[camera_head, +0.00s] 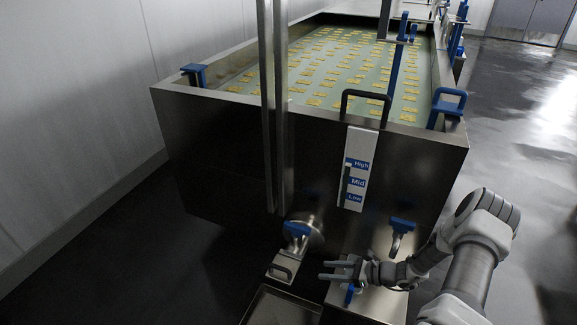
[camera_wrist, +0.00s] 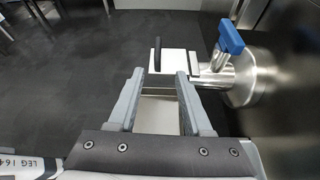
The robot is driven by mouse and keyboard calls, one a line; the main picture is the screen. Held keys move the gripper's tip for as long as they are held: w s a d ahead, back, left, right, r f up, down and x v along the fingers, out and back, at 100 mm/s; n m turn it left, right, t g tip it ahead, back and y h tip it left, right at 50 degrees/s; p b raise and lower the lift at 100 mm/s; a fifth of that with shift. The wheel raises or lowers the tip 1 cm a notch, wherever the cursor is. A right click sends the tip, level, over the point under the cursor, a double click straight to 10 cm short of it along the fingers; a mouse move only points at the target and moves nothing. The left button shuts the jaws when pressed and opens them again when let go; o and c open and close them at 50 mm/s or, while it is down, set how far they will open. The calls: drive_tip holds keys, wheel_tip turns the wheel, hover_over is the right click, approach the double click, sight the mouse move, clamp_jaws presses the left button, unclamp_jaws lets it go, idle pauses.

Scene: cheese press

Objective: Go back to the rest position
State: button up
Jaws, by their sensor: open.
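My gripper (camera_head: 341,271) is at the lower right of the head view, at the end of my grey and white arm. Its two fingers point left and are apart, with nothing between them. In the wrist view my gripper (camera_wrist: 160,78) shows two parallel grey fingers with a clear gap. A pale plate with a dark handle (camera_wrist: 157,58) lies beyond the fingertips; I cannot tell its distance. A blue-handled valve (camera_wrist: 231,40) on a metal pipe is to the right of the fingers.
A large steel vat (camera_head: 225,140) holds yellow pieces in greenish liquid. Its front carries a High/Mid/Low level plate (camera_head: 357,170). A blue-handled valve (camera_head: 298,229) and a metal tray (camera_head: 262,294) are low in front. Wet dark floor (camera_head: 530,130) is clear on the right.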

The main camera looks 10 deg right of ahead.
drive_tip(key=shift+r, duration=0.1)
drive_tip(key=s+a+r+n+g+h, duration=0.25)
drive_tip(key=r+n, duration=0.55)
drive_tip(key=r, duration=0.7)
drive_tip(key=s+a+r+n+g+h, duration=0.3)
drive_tip(key=r+n, duration=0.4)
drive_tip(key=r, duration=0.7)
drive_tip(key=s+a+r+n+t+h, duration=0.25)
drive_tip(key=s+r+n, duration=0.25)
drive_tip(key=s+r, duration=0.3)
drive_tip(key=s+a+r+n+t+h, duration=0.1)
drive_tip(key=s+a+r+n+h, duration=0.1)
drive_tip(key=s+r+n+h, duration=0.45)
wheel_tip(320, 180, up, 20)
drive_tip(key=s+m+y+p, duration=0.1)
drive_tip(key=y+p, duration=0.2)
drive_tip(key=p, duration=1.5)
drive_tip(key=shift+s+d, duration=0.15)
drive_tip(key=shift+s, duration=0.05)
drive_tip(key=shift+d, duration=0.15)
